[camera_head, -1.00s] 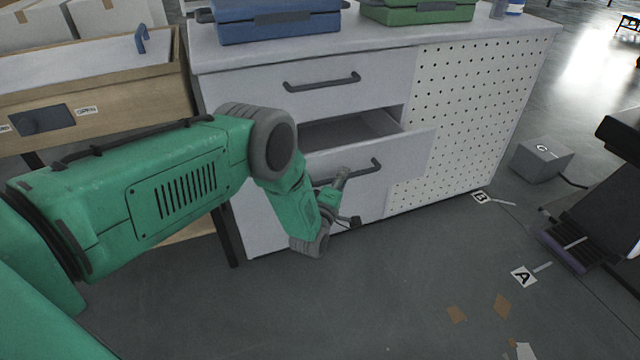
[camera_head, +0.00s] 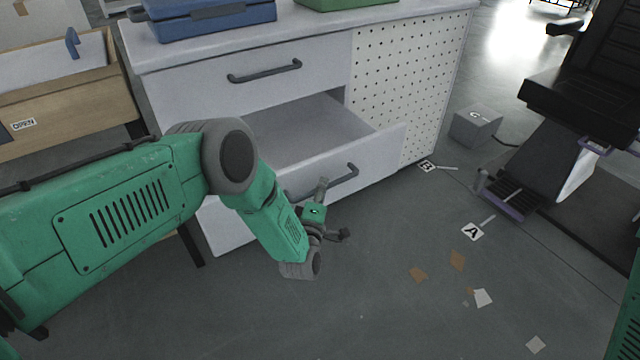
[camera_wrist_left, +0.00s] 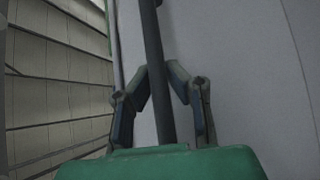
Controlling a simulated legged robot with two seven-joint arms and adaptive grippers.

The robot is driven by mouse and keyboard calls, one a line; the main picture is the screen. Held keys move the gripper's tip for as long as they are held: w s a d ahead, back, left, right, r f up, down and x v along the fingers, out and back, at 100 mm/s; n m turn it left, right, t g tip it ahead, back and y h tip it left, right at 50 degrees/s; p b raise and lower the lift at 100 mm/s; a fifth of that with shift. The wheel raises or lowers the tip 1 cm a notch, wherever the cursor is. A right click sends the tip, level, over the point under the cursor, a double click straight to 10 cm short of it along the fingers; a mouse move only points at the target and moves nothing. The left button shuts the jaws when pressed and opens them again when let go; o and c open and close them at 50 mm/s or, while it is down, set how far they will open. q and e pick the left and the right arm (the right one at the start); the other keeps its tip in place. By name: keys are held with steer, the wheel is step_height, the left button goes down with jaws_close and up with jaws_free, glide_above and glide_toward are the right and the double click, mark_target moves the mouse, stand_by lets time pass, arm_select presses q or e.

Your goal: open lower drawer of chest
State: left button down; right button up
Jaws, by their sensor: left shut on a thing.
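The light grey chest (camera_head: 405,85) stands ahead of me. Its lower drawer (camera_head: 385,148) is pulled well out, and its bare, empty-looking inside shows. The dark bar handle (camera_head: 343,178) is on the lower drawer's front. My left gripper (camera_head: 327,205) is at this handle, partly covering its left part. In the left wrist view, the two fingers of my left gripper (camera_wrist_left: 158,75) close on the handle bar (camera_wrist_left: 154,50) from both sides. The upper drawer (camera_head: 215,90), with its own handle (camera_head: 265,71), is shut. My right gripper is not in view.
A blue case (camera_head: 205,20) and a green case (camera_head: 340,3) lie on the chest top. A wooden bench (camera_head: 75,100) stands at the left. A grey box (camera_head: 476,126) and a dark machine (camera_head: 570,110) are at the right. The floor before the drawer is mostly clear, with small scraps.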

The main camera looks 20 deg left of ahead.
arm_select(q)
steer(key=shift+s+d+f, duration=0.1)
steer(key=shift+s+f, duration=0.1)
steer(key=shift+f, duration=0.2)
steer(key=c, duration=1.5)
jaws_free()
steer(key=shift+c, duration=0.2)
steer(key=shift+w, duration=0.15)
steer(key=shift+r, duration=0.15)
steer(key=shift+s, duration=0.3)
steer(key=s+f, duration=0.1)
steer(key=s, duration=1)
steer(key=shift+d+f, duration=0.3)
steer(key=shift+f, duration=0.1)
steer(key=shift+s, duration=0.1)
